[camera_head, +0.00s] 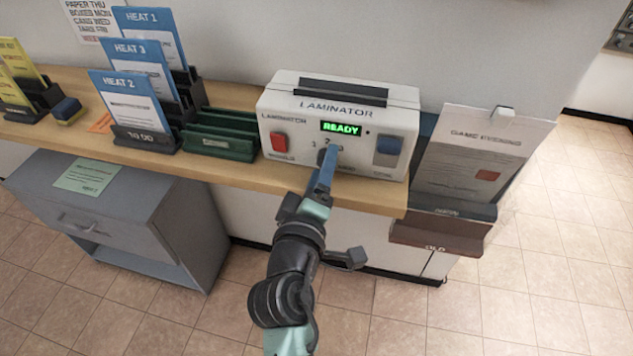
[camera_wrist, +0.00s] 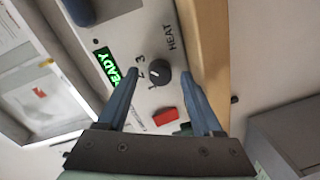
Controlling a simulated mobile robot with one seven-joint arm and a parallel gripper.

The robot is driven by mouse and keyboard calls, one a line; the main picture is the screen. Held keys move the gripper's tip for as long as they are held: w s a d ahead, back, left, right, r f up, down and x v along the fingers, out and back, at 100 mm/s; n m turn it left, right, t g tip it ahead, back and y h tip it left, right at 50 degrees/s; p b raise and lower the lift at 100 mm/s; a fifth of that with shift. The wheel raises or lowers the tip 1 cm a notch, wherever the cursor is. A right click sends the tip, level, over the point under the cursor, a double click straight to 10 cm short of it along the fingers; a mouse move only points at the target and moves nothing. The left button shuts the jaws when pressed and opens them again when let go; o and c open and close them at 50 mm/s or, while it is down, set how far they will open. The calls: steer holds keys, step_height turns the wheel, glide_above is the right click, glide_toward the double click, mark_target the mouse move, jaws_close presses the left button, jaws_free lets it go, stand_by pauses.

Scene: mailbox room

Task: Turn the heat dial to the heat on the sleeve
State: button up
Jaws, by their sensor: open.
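The laminator (camera_head: 339,105) is a pale box on the shelf with a green READY display (camera_head: 341,128). Its dark heat dial (camera_wrist: 157,75) has digits beside it and the word HEAT; its exact setting is hard to read. My gripper (camera_wrist: 160,70) is open, its blue fingers on either side of the dial; I cannot tell whether they touch it. In the head view my gripper (camera_head: 327,163) mostly hides the dial. Blue-topped sleeves stand at left: HEAT 2 (camera_head: 130,101) in front in the holder marked TO DO, HEAT 3 (camera_head: 143,66) and HEAT 1 (camera_head: 148,35) behind.
A green rack (camera_head: 217,146) stands empty beside the sleeves. A sheet holder (camera_head: 440,232) is at the shelf's right end. A grey cabinet (camera_head: 140,235) stands below.

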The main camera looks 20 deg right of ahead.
steer(key=v, duration=1.2)
steer(key=shift+s+a+b, duration=0.25)
steer(key=shift+s+b, duration=0.05)
steer(key=shift+b, duration=0.15)
